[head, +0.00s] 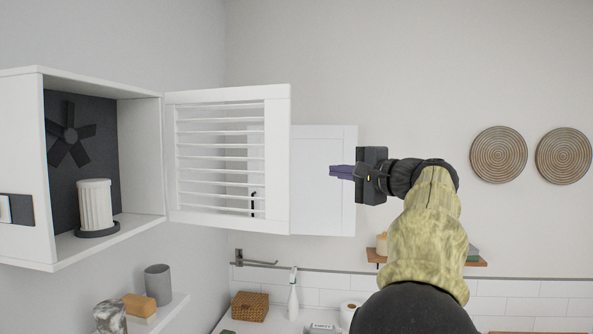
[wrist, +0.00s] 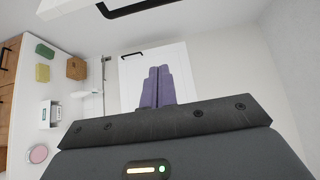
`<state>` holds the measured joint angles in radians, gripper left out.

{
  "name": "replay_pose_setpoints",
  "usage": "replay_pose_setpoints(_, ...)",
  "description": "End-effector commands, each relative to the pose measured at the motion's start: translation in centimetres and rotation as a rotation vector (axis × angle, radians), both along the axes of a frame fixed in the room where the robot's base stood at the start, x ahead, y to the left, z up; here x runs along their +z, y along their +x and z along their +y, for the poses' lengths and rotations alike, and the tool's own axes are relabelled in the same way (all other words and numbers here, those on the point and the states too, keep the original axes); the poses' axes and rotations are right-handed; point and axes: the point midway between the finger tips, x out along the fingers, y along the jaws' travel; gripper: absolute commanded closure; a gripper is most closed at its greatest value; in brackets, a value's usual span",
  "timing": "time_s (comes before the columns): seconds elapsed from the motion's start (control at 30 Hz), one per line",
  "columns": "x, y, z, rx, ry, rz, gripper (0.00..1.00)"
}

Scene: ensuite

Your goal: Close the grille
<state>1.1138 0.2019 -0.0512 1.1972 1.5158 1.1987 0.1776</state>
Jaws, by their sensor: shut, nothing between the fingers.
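The grille (head: 284,160), a white framed door with horizontal slats, stands open in the head view. Its left edge meets the right side of an open white wall cabinet (head: 140,150). A small dark handle (head: 253,203) shows through the slats near its lower right. My gripper (head: 332,171) is to the right of the grille's free edge, with purple fingers pointing left towards it, shut and empty. The shut fingers also show in the wrist view (wrist: 158,85). They appear apart from the grille, though the depth is hard to tell.
Inside the cabinet are a dark fan (head: 69,134) and a white ribbed cup (head: 95,205) on a dark base. A plain white panel (head: 323,180) is behind the grille. Below are a shelf with a grey cup (head: 158,285) and a counter with a wicker box (head: 249,306).

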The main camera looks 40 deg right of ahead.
Motion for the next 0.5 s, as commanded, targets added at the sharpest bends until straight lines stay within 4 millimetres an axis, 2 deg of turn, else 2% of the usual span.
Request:
replay_pose_setpoints(0.2,0.2,1.9,1.4,0.033,0.001,0.0,1.0)
replay_pose_setpoints(0.5,0.4,5.8,0.8,0.016,0.003,0.001,1.0)
